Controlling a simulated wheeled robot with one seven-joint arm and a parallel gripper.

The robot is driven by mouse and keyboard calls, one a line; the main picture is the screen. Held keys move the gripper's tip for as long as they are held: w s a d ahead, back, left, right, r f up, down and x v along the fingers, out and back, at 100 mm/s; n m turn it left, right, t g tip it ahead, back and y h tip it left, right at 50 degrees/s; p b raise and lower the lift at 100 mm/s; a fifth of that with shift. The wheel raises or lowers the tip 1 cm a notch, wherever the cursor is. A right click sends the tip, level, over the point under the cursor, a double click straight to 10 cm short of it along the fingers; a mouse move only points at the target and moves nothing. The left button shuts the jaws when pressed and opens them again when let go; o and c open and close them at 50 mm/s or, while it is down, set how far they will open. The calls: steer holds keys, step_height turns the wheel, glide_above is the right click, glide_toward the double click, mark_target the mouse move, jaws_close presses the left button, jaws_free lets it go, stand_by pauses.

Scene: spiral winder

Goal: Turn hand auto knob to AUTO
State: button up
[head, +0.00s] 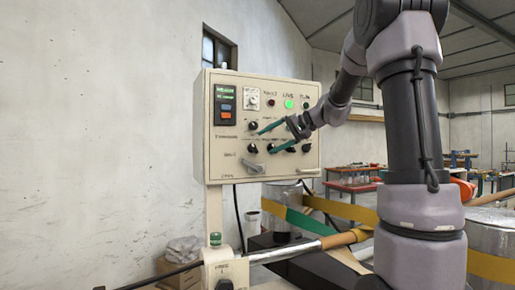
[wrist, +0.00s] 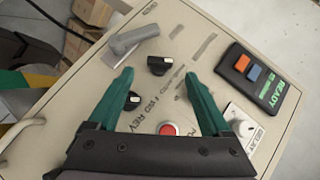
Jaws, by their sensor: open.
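The cream control panel (head: 235,170) carries several black knobs. One black knob (wrist: 158,65) with a pale pointer mark lies just beyond and between my fingertips in the wrist view; it appears to be the left knob (head: 253,148) of the lower row in the head view. Another black knob (wrist: 132,100) is beside my left finger, near lettering that seems to read REV. I cannot read which knob is marked hand/auto. My gripper (head: 265,141) has green fingers and faces the panel; in the wrist view the gripper (wrist: 160,73) is open, its fingers apart with nothing held.
A red button (wrist: 168,128) shows between the finger bases. A grey lever (wrist: 135,40) stands out from the panel. A lit display (head: 226,104) and a white dial (wrist: 238,115) are nearby.

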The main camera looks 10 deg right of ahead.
mark_target(258, 146)
steer(key=x, duration=0.5)
steer(key=shift+w+a+f, duration=0.15)
steer(key=shift+a, duration=0.05)
jaws_close()
